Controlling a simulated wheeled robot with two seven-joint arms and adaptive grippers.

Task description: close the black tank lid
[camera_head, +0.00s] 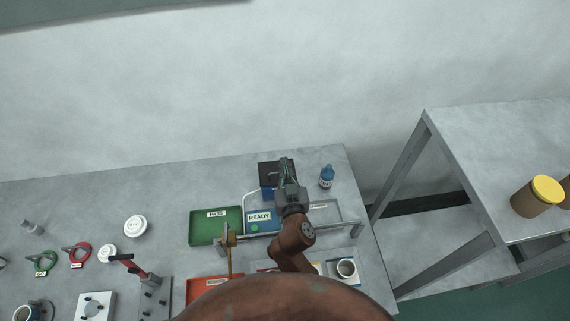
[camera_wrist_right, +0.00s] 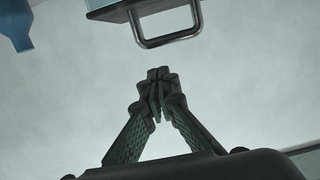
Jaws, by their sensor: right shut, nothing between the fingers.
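The black tank (camera_head: 268,177) stands near the back edge of the bench, with a dark square top and a blue part at its front. My right gripper covers part of it, so I cannot tell the lid's angle. My right gripper (camera_head: 286,164) is over the tank's right side in the head view. In the right wrist view the right gripper (camera_wrist_right: 158,76) is shut and empty, its fingertips together. My left gripper is not in view.
A blue bottle (camera_head: 326,177) stands close to the right of the tank. A side table (camera_head: 500,150) with a yellow-lidded jar (camera_head: 530,200) is at right.

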